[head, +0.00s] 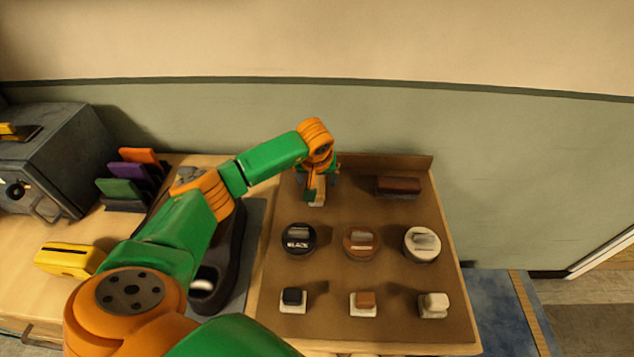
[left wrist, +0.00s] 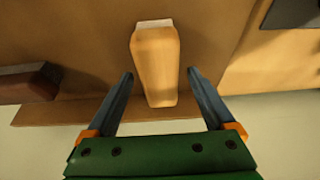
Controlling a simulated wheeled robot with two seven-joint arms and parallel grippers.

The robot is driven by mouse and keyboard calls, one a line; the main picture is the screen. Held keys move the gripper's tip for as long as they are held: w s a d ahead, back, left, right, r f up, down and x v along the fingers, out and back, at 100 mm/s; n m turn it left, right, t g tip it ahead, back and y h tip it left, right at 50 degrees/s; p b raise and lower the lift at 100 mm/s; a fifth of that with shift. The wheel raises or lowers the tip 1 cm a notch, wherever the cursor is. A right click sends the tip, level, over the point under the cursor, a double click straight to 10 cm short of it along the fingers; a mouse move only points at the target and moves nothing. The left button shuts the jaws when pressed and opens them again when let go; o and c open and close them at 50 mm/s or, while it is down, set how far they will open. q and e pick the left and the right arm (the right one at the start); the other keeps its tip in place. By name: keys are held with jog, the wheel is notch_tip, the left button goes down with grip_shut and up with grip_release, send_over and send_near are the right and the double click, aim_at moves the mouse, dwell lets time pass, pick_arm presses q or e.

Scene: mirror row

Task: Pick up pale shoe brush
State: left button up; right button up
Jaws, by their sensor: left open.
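The pale shoe brush (head: 317,194) lies at the back left of the brown board, partly hidden by my left gripper (head: 318,181) in the head view. In the left wrist view the brush (left wrist: 156,66) has a light wooden back and a whitish strip at its far end. My left gripper (left wrist: 160,73) is open, with one finger on each side of the near part of the brush. Gaps show between the brush and both fingers. I cannot tell the exact height of the fingers over it. My right gripper is in neither view.
A dark red-brown brush (head: 398,186) lies to the right, near the board's raised back edge (head: 385,163). Black (head: 298,239), brown (head: 361,242) and pale (head: 422,244) tins form a row nearer me, with small daubers in front. A dark shoe (head: 232,250) stands left of the board (head: 345,212).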

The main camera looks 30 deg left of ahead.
pick_arm(q)
jog(key=shift+f+b, duration=0.25)
jog(key=shift+b, duration=0.05)
jog(key=shift+c, duration=0.2)
grip_shut()
dwell(0.3)
